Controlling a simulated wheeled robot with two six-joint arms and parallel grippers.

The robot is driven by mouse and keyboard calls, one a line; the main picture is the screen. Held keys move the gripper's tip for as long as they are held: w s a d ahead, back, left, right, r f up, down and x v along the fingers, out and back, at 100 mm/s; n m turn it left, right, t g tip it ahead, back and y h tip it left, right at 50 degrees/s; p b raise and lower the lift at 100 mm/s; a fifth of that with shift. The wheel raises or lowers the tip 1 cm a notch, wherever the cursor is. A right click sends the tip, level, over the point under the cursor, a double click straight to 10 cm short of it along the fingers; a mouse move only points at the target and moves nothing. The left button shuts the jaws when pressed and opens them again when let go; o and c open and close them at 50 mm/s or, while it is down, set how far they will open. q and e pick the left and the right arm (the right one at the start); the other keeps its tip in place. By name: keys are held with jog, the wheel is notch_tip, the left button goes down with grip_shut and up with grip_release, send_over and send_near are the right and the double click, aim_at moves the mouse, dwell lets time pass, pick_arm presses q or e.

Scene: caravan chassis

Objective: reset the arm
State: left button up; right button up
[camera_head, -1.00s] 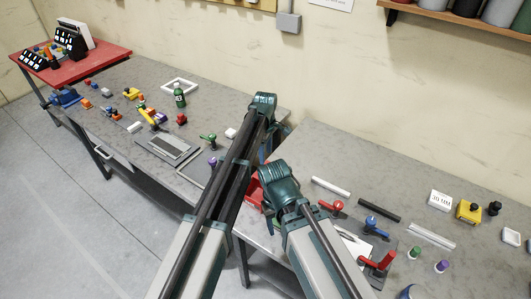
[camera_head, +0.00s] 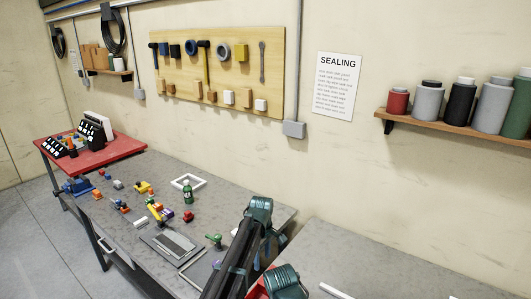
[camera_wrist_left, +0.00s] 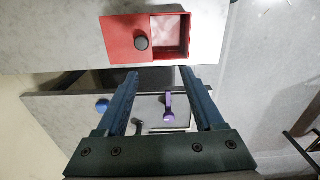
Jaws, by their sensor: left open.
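My left arm (camera_head: 240,250) reaches in from the bottom of the head view, its green-black joint raised above the bench. My left gripper (camera_wrist_left: 158,80) shows clearly in the left wrist view, with its two long blue fingers spread apart and nothing between them. Past the fingertips lies a red box (camera_wrist_left: 125,48) with a dark round knob and an open compartment. My right arm (camera_head: 286,283) shows only as a green joint at the bottom edge of the head view; its gripper is out of sight.
A purple clamp (camera_wrist_left: 168,107) lies beneath the left fingers' view. A shelf (camera_head: 455,128) holds several canisters.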

pick_arm(q)
jog(key=s+a+m, duration=0.6)
jog(key=s+a, duration=0.2)
jog(key=s, duration=0.3)
jog(key=s+a+m, duration=0.5)
jog(key=s+a, duration=0.4)
jog(key=s, duration=0.3)
jog(key=s+d+f+m+y+b, duration=0.1)
jog(key=s+d+f+m+b, duration=0.3)
jog(key=d+f+b, duration=0.7)
notch_tip(320, 180, down, 3)
jog(key=b, duration=0.3)
jog(key=shift+s+d+f, duration=0.15)
jog(key=shift+s+d, duration=0.15)
jog(key=shift+s, duration=0.1)
pick_arm(e)
notch_tip(320, 180, down, 14)
jog(key=shift+f, duration=0.25)
